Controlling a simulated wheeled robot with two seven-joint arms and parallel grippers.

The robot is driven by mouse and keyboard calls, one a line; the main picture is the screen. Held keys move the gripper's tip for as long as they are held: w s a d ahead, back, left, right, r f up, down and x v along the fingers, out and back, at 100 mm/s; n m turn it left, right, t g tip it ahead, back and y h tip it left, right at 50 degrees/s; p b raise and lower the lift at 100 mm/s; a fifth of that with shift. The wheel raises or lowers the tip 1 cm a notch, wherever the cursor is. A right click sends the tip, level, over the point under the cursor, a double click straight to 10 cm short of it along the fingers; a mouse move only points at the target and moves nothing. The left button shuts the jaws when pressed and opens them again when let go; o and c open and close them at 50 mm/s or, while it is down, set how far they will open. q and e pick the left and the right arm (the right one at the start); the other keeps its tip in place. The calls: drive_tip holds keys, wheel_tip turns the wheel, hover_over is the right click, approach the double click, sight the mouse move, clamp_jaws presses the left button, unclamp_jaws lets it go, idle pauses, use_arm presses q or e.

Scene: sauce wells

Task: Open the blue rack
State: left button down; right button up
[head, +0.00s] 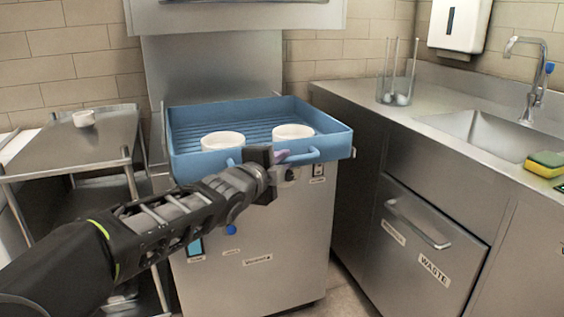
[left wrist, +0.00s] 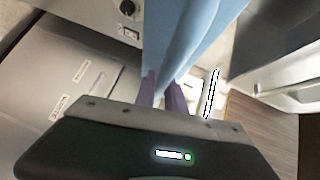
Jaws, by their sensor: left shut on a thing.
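The blue rack (head: 338,139) is a shallow tray with a ribbed floor, pulled forward over the front of a steel machine. Two white bowls, a left one (head: 222,140) and a right one (head: 293,131), stand in it near the front. A blue handle (head: 305,156) runs along its front wall. My left gripper (head: 279,157) is at the middle of that front wall. In the left wrist view its purple fingers (left wrist: 162,92) are shut on the blue rack (left wrist: 182,50). The exact grip spot is hidden in the head view. My right gripper is not in view.
The steel machine (head: 262,225) stands under the rack. A cart (head: 75,150) with a small white bowl (head: 84,118) is at left. At right, a counter (head: 380,109) holds a glass container (head: 396,85) and a sponge (head: 546,163) by the sink. Below is a waste drawer (head: 425,240).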

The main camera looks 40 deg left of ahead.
use_arm(q)
drive_tip(key=c, duration=1.4)
unclamp_jaws()
drive_tip(key=p+v, duration=0.2)
drive_tip(key=v, duration=0.5)
drive_tip(key=shift+s, duration=0.4)
